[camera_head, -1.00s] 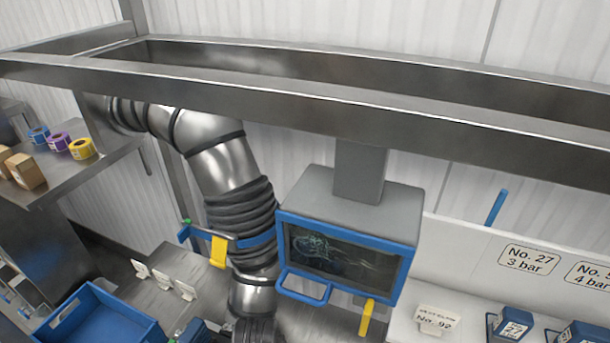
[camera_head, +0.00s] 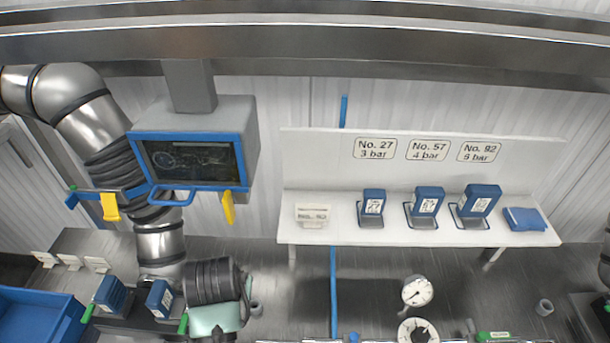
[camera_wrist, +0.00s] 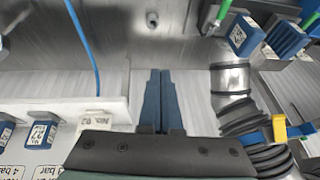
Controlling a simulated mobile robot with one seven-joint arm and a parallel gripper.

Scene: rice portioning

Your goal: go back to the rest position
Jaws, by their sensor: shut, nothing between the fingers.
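My gripper (camera_wrist: 161,78) shows in the wrist view with its two dark blue fingers side by side, touching. Nothing is between them. They are clear of every object, with the ribbed pipe (camera_wrist: 231,78) to their right and the white shelf (camera_wrist: 115,82) to their left. I cannot make out the gripper's fingers in the head view.
In the head view, a blue-framed screen (camera_head: 193,160) hangs from a steel beam (camera_head: 400,45). The white shelf (camera_head: 340,232) carries several blue blocks (camera_head: 424,207). A blue bin (camera_head: 35,318) stands at lower left. Gauges (camera_head: 416,291) stand below the shelf.

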